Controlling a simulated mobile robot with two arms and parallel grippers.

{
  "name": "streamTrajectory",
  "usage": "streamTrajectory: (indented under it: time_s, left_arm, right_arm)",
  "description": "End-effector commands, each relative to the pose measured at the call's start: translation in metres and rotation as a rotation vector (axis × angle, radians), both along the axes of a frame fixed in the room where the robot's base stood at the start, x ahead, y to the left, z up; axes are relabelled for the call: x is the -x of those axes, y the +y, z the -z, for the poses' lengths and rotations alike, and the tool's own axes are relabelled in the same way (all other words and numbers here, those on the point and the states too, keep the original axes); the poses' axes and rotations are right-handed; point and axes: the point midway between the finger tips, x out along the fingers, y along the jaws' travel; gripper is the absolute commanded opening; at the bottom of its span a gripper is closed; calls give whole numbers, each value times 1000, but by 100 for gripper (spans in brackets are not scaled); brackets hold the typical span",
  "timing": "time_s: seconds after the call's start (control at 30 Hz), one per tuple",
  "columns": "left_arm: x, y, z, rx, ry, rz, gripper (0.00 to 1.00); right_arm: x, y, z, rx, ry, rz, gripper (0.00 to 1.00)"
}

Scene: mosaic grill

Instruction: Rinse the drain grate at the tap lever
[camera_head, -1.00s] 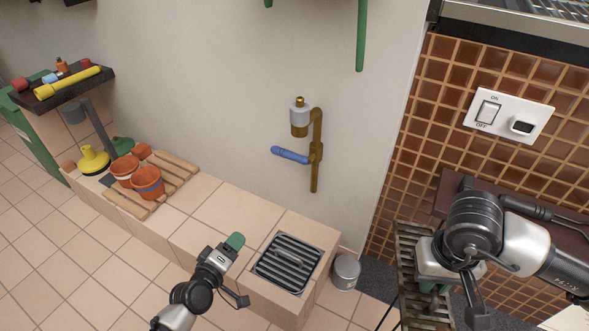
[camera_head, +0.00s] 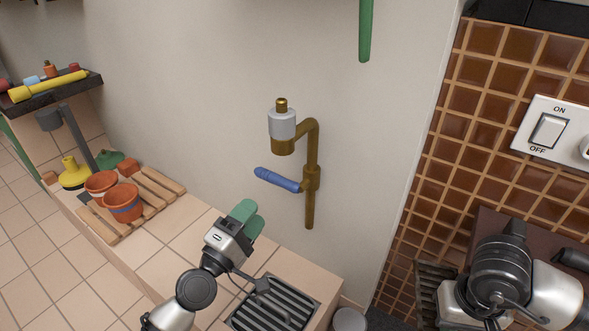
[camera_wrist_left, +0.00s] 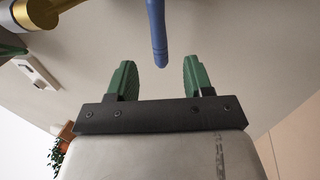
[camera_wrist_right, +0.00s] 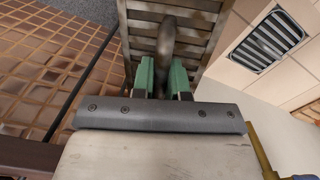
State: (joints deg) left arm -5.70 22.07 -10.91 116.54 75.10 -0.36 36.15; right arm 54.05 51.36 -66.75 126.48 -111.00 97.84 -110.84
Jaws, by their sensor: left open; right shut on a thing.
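The blue tap lever (camera_head: 277,180) sticks out left from the brass tap pipe (camera_head: 312,160) on the wall. My left gripper (camera_head: 247,218) is open and empty below the lever's free end. In the left wrist view the lever (camera_wrist_left: 157,35) lines up between the green fingers (camera_wrist_left: 158,75); its exact depth is unclear. The slatted drain grate (camera_head: 272,306) lies in the tiled ledge below. My right gripper (camera_wrist_right: 163,78) is shut on a dark rounded handle-like piece (camera_wrist_right: 165,42) above a slatted panel (camera_wrist_right: 190,25); I cannot tell whether they are joined.
Orange pots (camera_head: 123,203) stand on a wooden pallet (camera_head: 160,184) at left. A metal can (camera_head: 349,320) is beside the ledge. A switch plate (camera_head: 552,131) is on the brown tiled wall at right. The wall around the tap is mostly clear.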

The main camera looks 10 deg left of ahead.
Motion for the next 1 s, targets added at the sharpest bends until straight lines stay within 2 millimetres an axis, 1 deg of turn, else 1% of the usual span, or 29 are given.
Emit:
streamTrajectory:
  time_s: [0.17, 0.33, 0.5, 0.6, 0.7, 0.8, 1.0]
  left_arm:
    - [-16, -6, -8, 5, -3, -1, 51]
    - [-45, -17, -16, 5, -2, -1, 51]
    - [-75, -27, -22, 4, -3, -1, 51]
    - [-88, -32, -26, 3, -1, 0, 51]
    - [-99, -36, -28, 3, -1, -1, 51]
    - [-105, -38, -29, 1, 0, 0, 51]
    - [-108, -40, -31, 0, 0, 0, 51]
  right_arm:
    - [0, 0, -6, -1, -2, -1, 0]
    - [0, 0, -12, -1, -2, -1, 0]
    - [0, 0, -12, -1, -2, -1, 0]
    - [0, 0, -13, -1, -2, -1, 0]
    - [0, 0, -11, -1, -2, -1, 0]
    - [0, 0, -11, -1, -2, -1, 0]
    - [0, 0, -11, -1, -2, -1, 0]
